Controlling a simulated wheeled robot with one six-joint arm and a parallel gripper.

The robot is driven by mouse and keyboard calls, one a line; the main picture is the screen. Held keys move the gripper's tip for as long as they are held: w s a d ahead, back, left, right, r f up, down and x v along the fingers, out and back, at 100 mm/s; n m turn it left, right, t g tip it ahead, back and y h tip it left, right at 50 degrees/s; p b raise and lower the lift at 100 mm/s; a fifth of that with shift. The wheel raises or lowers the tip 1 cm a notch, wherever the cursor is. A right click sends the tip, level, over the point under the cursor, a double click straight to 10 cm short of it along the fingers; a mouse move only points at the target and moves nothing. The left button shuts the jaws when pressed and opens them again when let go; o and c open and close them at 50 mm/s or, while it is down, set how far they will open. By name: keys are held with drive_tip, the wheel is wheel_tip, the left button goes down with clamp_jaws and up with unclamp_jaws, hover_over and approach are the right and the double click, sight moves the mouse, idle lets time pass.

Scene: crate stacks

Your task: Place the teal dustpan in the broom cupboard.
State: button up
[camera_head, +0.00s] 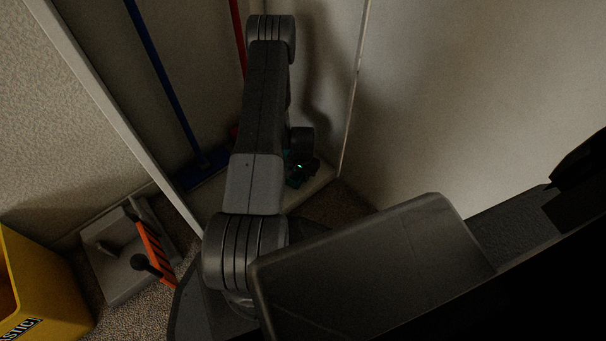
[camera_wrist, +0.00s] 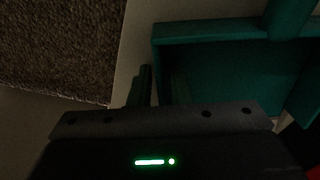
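The teal dustpan (camera_wrist: 225,65) fills the upper right of the wrist view, with its handle (camera_wrist: 288,15) at the top. It lies low over the pale floor of the broom cupboard (camera_head: 310,188); whether it touches that floor I cannot tell. My gripper (camera_wrist: 162,88) points down at the pan's near left side. Its two fingers are close together, one on each side of the pan's side wall, and look shut on it. In the head view my arm hides most of the dustpan, and only a bit of teal (camera_head: 292,182) shows beside my wrist.
A blue-handled broom (camera_head: 165,85) and a red pole (camera_head: 237,30) stand inside the cupboard. The cupboard's side panel edges (camera_head: 120,115) frame the opening. A grey crate-like object with an orange-striped bar (camera_head: 152,250) and a yellow bin (camera_head: 45,285) stand on carpet at left.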

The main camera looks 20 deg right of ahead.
drive_tip(key=shift+o, duration=0.7)
drive_tip(key=shift+r, duration=0.1)
wheel_tip(320, 180, up, 12)
drive_tip(key=p, duration=0.4)
